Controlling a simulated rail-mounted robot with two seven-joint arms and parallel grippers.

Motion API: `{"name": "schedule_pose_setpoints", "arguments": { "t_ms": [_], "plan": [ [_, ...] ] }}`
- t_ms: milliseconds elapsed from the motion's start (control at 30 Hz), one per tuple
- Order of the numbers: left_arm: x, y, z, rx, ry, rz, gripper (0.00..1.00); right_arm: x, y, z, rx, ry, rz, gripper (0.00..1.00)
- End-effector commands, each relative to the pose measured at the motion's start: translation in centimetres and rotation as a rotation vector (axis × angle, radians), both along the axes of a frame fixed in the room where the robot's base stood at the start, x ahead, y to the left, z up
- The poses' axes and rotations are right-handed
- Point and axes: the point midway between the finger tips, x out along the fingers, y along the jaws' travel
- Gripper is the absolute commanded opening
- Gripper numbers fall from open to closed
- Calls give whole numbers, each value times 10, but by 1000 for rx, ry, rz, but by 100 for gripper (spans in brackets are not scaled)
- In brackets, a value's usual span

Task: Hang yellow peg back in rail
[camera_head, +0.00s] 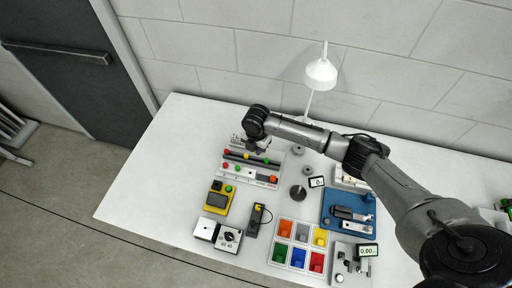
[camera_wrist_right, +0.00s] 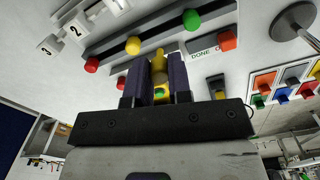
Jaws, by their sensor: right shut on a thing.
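My right gripper (camera_wrist_right: 160,75) is shut on a yellow peg (camera_wrist_right: 158,65), which shows between the two dark fingers in the right wrist view. In the head view the right gripper (camera_head: 257,146) is over the back of the peg panel (camera_head: 238,178), and the held peg cannot be made out there. A dark rail (camera_wrist_right: 165,38) runs behind the fingers in the wrist view. Along it show a red peg (camera_wrist_right: 91,65), another yellow peg (camera_wrist_right: 133,46) and a green peg (camera_wrist_right: 191,19). Whether the held peg touches the rail cannot be told. My left gripper is not in view.
An orange button (camera_wrist_right: 228,39) sits by a "DONE" label at the panel's end. A yellow box (camera_head: 217,199), a tray of coloured bins (camera_head: 300,248) and a blue fixture (camera_head: 345,225) stand nearby. A white lamp (camera_head: 320,75) stands behind. The table's left side is clear.

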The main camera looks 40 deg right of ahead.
Motion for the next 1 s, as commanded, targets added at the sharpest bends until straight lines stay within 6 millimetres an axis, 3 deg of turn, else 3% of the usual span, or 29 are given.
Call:
{"name": "schedule_pose_setpoints", "arguments": {
  "t_ms": [367,1000],
  "plan": [
    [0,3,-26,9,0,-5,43,0,0,-25,-1,0,-1,0],
    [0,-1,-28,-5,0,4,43,0,0,-41,0,0,-1,0]
  ]
}}
